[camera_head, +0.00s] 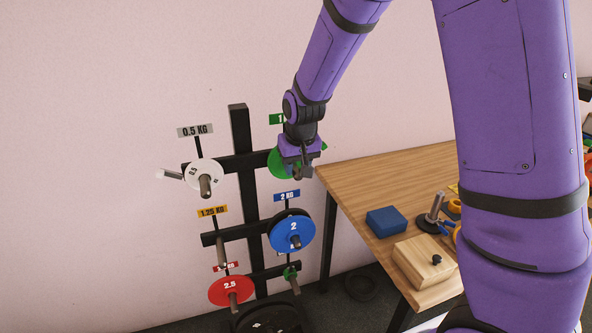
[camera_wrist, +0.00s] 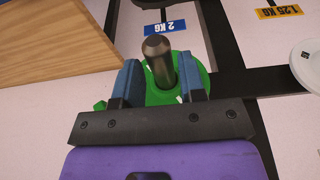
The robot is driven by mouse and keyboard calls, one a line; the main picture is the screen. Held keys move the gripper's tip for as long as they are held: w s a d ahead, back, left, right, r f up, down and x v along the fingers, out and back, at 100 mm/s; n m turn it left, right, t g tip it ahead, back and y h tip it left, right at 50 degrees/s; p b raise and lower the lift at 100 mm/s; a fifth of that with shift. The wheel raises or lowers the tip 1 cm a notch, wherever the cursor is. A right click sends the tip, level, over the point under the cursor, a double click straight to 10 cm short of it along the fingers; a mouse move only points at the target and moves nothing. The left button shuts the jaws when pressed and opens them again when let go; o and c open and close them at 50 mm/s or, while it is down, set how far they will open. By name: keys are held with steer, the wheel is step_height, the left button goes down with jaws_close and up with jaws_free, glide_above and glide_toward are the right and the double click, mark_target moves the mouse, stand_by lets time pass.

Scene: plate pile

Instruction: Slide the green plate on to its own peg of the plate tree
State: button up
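The green plate (camera_head: 275,163) is at the upper right arm of the plate tree (camera_head: 241,130), under a green label (camera_head: 276,119) mostly hidden by my arm. In the wrist view the green plate (camera_wrist: 203,77) is around a dark round-ended peg (camera_wrist: 160,62), which sticks out through it. My gripper (camera_head: 300,172) is in front of the plate and hides much of it. In the wrist view my gripper's (camera_wrist: 160,72) fingers are apart, one on each side of the peg, with the plate behind them. How far along the peg the plate sits is hard to tell.
A white plate (camera_head: 204,174), a blue plate (camera_head: 291,233) and a red plate (camera_head: 231,291) hang on other pegs. A wooden table (camera_head: 370,175) stands close on the right with a blue block (camera_head: 386,222) and a wooden box (camera_head: 424,262). Bare wall lies left of the tree.

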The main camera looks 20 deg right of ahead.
steer(key=shift+v, duration=3.8)
steer(key=s+d+r+t, duration=0.1)
steer(key=s+d+r, duration=0.2)
steer(key=s+r, duration=0.35)
steer(key=s+d+r, duration=0.3)
steer(key=s+r, duration=0.2)
steer(key=s, duration=0.3)
steer(key=s+d+r+t, duration=0.1)
steer(key=s+d+r, duration=0.1)
steer(key=s, duration=1.2)
